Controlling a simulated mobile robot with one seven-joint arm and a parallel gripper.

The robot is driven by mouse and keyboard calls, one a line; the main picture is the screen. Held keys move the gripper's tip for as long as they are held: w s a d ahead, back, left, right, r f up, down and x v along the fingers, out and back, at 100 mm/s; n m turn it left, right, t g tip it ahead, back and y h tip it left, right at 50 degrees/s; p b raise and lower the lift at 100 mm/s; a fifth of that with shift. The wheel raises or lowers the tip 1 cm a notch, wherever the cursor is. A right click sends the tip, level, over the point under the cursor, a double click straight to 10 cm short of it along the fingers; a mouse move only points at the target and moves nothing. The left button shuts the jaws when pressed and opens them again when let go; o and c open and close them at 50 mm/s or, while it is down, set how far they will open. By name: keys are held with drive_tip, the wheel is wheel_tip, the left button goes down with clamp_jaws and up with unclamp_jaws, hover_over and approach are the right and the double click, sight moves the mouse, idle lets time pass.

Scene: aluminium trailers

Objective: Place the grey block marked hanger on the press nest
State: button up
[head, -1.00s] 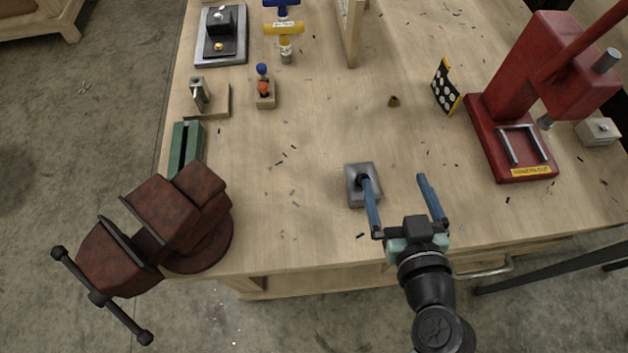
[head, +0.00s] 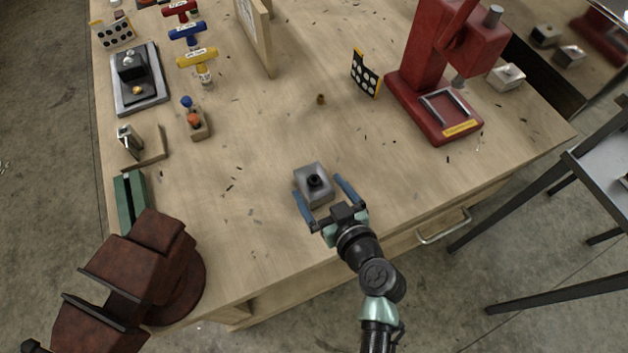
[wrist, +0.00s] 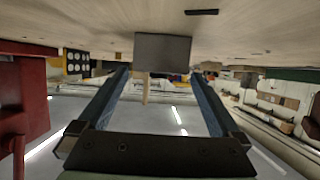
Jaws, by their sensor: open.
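A grey block (head: 320,198) with a dark round knob on top sits on the bench near its front edge; I cannot read any marking on it. My gripper (head: 318,184) is open and low at the block, one finger towards each side. In the wrist view the block (wrist: 162,52) shows between the fingertips (wrist: 158,72), at or just beyond them, not gripped. The red press stands at the right, and its nest (head: 447,104), a metal-railed frame on the red base, looks empty.
Another grey block (head: 507,77) lies right of the press. A rusty vise (head: 150,265) stands front left. Bench between block and press is mostly clear.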

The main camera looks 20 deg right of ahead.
sight(317, 185)
drive_tip(key=shift+p+x, duration=0.3)
drive_tip(key=shift+x, duration=1.65)
drive_tip(key=shift+r, duration=0.1)
clamp_jaws()
